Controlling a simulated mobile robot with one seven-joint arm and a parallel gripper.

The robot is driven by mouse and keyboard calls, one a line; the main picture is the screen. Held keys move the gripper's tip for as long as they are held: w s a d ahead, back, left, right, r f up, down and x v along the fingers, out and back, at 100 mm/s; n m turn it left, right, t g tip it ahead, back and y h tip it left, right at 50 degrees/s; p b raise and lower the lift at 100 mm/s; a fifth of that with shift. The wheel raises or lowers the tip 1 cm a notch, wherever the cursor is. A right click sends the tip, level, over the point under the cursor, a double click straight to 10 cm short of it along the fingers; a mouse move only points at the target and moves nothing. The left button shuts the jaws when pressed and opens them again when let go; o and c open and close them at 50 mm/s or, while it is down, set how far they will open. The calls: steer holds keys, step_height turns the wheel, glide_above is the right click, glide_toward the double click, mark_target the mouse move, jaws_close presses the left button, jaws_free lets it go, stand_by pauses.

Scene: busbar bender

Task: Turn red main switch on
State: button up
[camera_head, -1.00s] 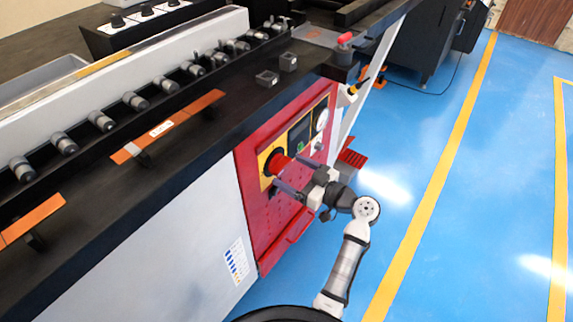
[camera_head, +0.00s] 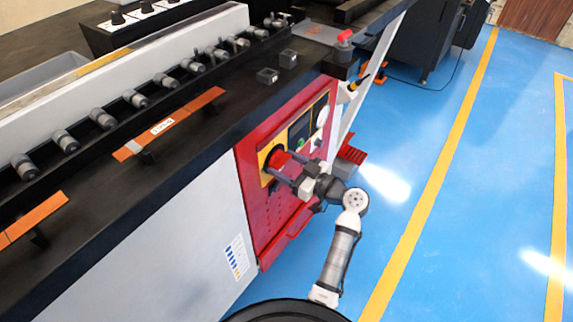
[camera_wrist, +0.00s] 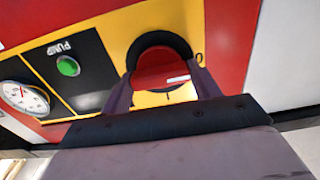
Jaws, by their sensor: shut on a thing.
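The red main switch (camera_head: 279,160) is a round red knob on a yellow plate, on the red front panel of the machine. In the wrist view the red switch handle (camera_wrist: 162,76) sits in a black ring with a small white mark on its right side. My gripper (camera_head: 278,168) reaches the switch from the lower right. In the wrist view its two dark fingers (camera_wrist: 163,92) stand on either side of the red handle, shut on it. The lower part of the switch is partly hidden by the fingers and gripper body.
A green PUMP button (camera_wrist: 68,66) and a round gauge (camera_wrist: 24,98) are left of the switch in the wrist view. A red handle-like bar (camera_head: 290,236) juts out below the panel. A red pedal (camera_head: 352,155) stands behind my arm. Blue floor to the right is clear.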

steer(key=shift+m, duration=0.4)
steer(key=m, duration=0.3)
steer(key=shift+m, duration=0.3)
steer(key=m+p, duration=0.1)
steer(key=m, duration=0.3)
steer(key=shift+r+m+p, duration=0.1)
steer(key=shift+m+p, duration=0.2)
steer(key=shift+p, duration=0.1)
steer(key=m+p, duration=0.3)
steer(key=m, duration=0.2)
steer(key=shift+m+p, duration=1.3)
steer(key=shift+m, duration=0.7)
steer(key=o, duration=1)
steer(key=b+v, duration=0.3)
steer(key=v, duration=1.1)
